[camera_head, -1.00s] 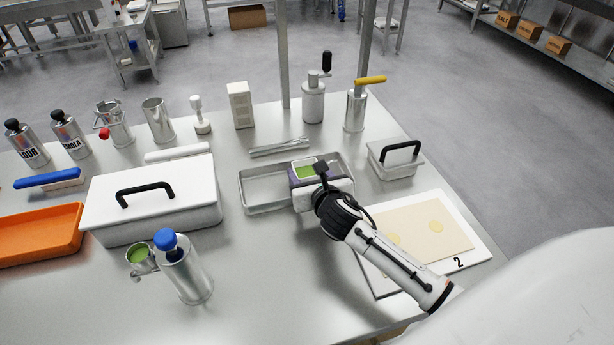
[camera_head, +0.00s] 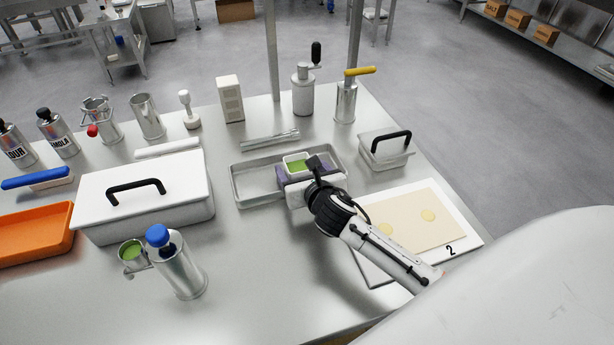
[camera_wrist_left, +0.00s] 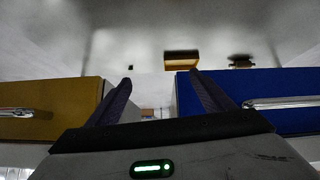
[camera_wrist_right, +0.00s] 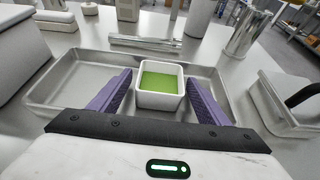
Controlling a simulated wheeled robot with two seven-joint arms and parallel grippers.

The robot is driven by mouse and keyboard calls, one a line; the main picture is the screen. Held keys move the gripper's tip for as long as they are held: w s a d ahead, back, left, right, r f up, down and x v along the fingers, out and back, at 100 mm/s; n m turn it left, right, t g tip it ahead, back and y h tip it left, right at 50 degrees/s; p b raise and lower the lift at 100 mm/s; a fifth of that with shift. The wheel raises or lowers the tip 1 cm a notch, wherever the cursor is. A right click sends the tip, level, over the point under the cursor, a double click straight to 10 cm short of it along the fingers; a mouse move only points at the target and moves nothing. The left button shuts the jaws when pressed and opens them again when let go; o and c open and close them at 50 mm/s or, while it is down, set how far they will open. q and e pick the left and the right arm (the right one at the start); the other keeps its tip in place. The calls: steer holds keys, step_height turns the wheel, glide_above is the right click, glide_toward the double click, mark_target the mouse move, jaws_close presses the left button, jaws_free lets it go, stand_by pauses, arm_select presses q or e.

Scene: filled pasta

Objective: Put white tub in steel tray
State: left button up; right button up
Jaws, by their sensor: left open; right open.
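The white tub (camera_wrist_right: 160,101) holds a green filling and stands upright inside the steel tray (camera_wrist_right: 50,100), at its middle to right part. In the head view the tub (camera_head: 296,162) shows in the right half of the tray (camera_head: 240,190). My right gripper (camera_wrist_right: 158,95) is open, with one purple finger on each side of the tub and gaps visible between fingers and walls. It also shows in the head view (camera_head: 295,170). The tub's bottom is partly hidden by the gripper. My left gripper (camera_wrist_left: 160,92) is open and empty, seen only in its own wrist view, away from the tub.
A lidded white box (camera_head: 150,195) stands left of the tray and a small lidded container (camera_head: 385,152) right of it. A white board with dough (camera_head: 430,235) lies front right. A blue-capped bottle (camera_head: 180,265) stands front left.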

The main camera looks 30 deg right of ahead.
steer(key=p+v, duration=0.1)
steer(key=v, duration=1)
steer(key=shift+d+r, duration=0.1)
